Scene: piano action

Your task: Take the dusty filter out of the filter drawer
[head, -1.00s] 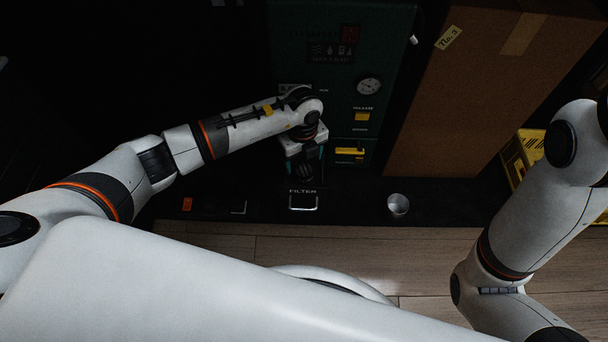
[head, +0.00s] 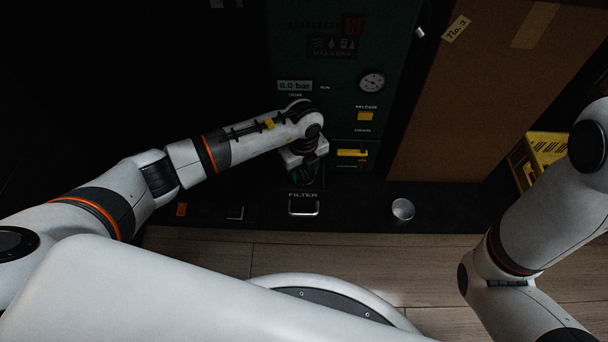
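The filter drawer (head: 303,205) is a dark front with a "FILTER" label and a pale metal handle, low at the foot of the dark green machine (head: 330,118). It looks shut. No dusty filter shows. My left gripper (head: 305,180) hangs in front of the machine, just above the "FILTER" label. Its fingers are dark and blurred against the dark background, so I cannot tell whether they are open or shut. My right arm comes in at the right edge, and its gripper is out of view.
The machine carries a gauge (head: 372,82), a display reading 0.0 bar (head: 295,86), a yellow release button (head: 365,116) and a yellow drain handle (head: 352,153). A metal cup (head: 402,209) stands right of the drawer. A large brown box (head: 470,110) and a yellow crate (head: 545,150) are at right.

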